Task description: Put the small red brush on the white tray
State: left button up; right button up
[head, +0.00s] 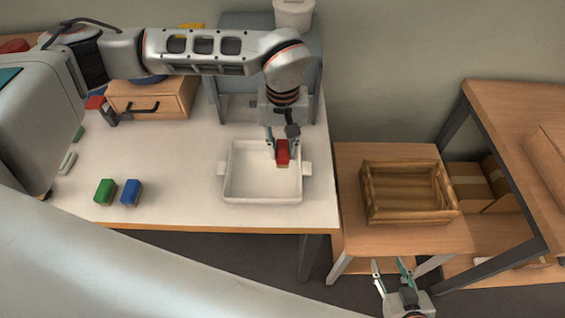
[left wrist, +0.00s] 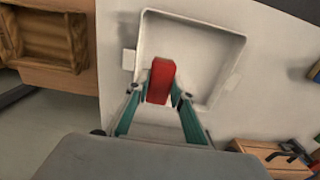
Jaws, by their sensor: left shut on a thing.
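The small red brush (head: 283,154) is held between the fingers of my left gripper (head: 276,142). It also shows in the left wrist view as a red block (left wrist: 161,80) between the two teal fingers (left wrist: 158,96). The white tray (head: 234,189) lies on the white table, with a handle on each side. The brush is over the tray's back right part in the head view; the gap beneath it cannot be judged. The tray (left wrist: 190,20) looks empty inside. My right gripper (head: 390,266) is open and empty, low in front of the small wooden table.
A green brush (head: 105,191) and a blue brush (head: 131,192) stand at the table's front left. A wooden crate (head: 405,215) sits on the side table to the right. A drawer box (head: 153,100) and a grey machine with a white container (head: 293,14) stand behind.

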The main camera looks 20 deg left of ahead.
aim_at(283, 173)
pick_arm(q)
jog(key=shift+f, duration=3.3)
jog(key=shift+f, duration=0.1)
jog(key=o, duration=1)
jog(key=shift+o, duration=0.2)
notch_tip(283, 173, up, 12)
jog(key=shift+r, duration=0.15)
